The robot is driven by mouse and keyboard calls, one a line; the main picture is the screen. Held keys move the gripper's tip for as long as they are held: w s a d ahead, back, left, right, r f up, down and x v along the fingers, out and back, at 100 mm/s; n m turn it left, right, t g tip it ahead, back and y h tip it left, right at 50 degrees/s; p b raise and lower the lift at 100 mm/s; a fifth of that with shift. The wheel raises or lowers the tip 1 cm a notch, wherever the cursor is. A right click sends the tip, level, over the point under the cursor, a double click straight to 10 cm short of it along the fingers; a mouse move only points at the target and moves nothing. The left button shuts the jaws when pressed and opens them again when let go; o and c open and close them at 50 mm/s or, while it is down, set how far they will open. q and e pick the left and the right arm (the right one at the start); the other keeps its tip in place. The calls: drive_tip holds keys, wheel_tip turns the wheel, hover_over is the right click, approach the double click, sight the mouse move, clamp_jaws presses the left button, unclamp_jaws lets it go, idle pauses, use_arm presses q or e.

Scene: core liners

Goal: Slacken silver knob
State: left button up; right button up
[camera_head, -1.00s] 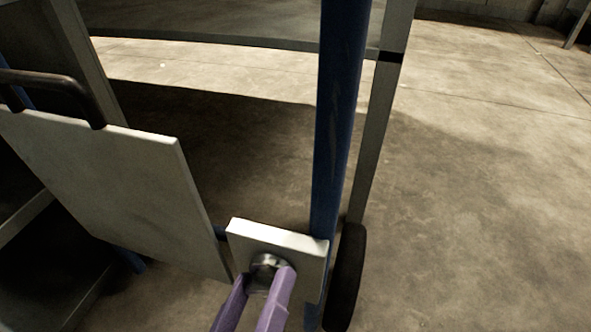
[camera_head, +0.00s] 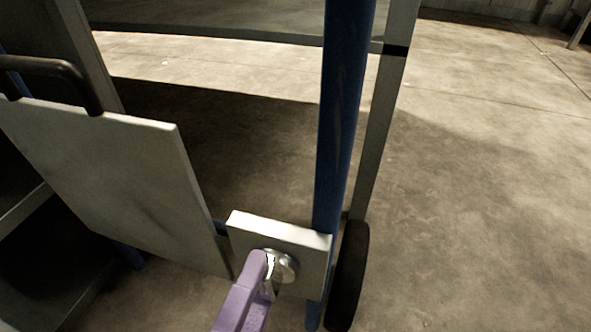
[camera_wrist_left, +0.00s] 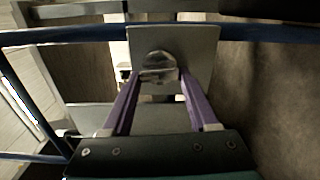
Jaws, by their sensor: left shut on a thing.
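The silver knob (camera_head: 284,266) is round and shiny and sits on the front of a small pale square plate (camera_head: 305,243) beside a blue post. In the left wrist view the knob (camera_wrist_left: 158,64) lies between the tips of the purple fingers of my left gripper (camera_wrist_left: 157,80). The left gripper (camera_head: 262,272) is shut on the knob, with one finger overlapping the other in the head view and covering the knob's left part. My right gripper is not in view.
A larger pale panel (camera_head: 110,180) with a dark handle (camera_head: 60,72) stands left of the plate. The blue post (camera_head: 341,130) rises behind the plate, with a dark wheel (camera_head: 348,275) to its right. Open concrete floor (camera_head: 480,200) lies at the right.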

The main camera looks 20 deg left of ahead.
use_arm(q)
drive_tip(key=n+b, duration=0.1)
drive_tip(key=n, duration=0.5)
drive_tip(key=shift+f, duration=0.15)
idle(0.4)
drive_tip(key=o, duration=1.4)
drive_tip(key=shift+s, duration=0.1)
drive_tip(key=shift+s, duration=0.35)
drive_tip(key=s+p, duration=0.1)
drive_tip(key=s, duration=0.8)
drive_tip(key=shift+a, duration=0.1)
drive_tip(key=shift+p, duration=0.3)
